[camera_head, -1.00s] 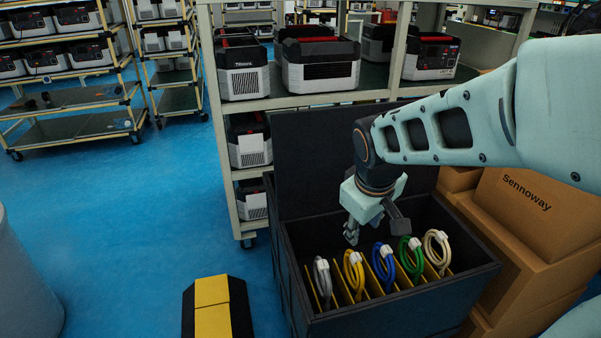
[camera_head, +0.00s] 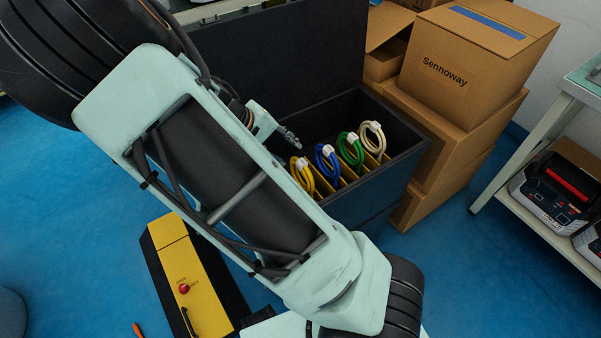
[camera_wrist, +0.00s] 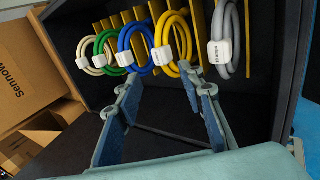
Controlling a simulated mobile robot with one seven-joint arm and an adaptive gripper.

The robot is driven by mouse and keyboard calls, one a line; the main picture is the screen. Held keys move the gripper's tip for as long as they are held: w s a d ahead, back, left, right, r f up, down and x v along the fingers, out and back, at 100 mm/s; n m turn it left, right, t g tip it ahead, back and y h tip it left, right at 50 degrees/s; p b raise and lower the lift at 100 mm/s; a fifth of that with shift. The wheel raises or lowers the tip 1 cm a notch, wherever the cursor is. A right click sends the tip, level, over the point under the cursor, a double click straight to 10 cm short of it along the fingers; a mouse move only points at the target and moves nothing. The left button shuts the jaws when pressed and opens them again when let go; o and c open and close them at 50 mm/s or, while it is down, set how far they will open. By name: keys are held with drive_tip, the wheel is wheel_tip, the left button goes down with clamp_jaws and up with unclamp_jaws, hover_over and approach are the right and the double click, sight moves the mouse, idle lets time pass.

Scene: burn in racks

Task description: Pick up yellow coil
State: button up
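The yellow coil (camera_head: 302,175) stands in the black bin (camera_head: 398,166), partly hidden by my arm in the head view. In the wrist view the yellow coil (camera_wrist: 173,45) hangs between the blue coil and the grey coil, with a white tag on its near side. My gripper (camera_wrist: 158,88) is open, its two blue-padded fingers apart with nothing between them. The yellow coil lies just beyond the fingertips, nearer the right finger. In the head view only part of my gripper (camera_head: 288,137) shows, above the bin near the yellow coil.
A blue coil (camera_head: 328,162), green coil (camera_head: 350,150) and cream coil (camera_head: 372,137) stand in the same row between yellow dividers. The grey coil (camera_wrist: 224,40) is at the row's other end. Cardboard boxes (camera_head: 470,60) stand right of the bin. The bin's raised lid (camera_head: 290,60) stands behind.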

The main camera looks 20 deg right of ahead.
sight(300, 163)
drive_tip(key=b+x, duration=0.1)
drive_tip(key=x, duration=0.3)
drive_tip(key=shift+f, duration=0.25)
drive_tip(key=b+x, duration=0.2)
drive_tip(key=x, duration=0.3)
drive_tip(key=shift+s+f+b, duration=0.15)
drive_tip(key=shift+f+b, duration=0.05)
drive_tip(key=shift+b, duration=0.15)
drive_tip(key=shift+a+r, duration=0.1)
clamp_jaws()
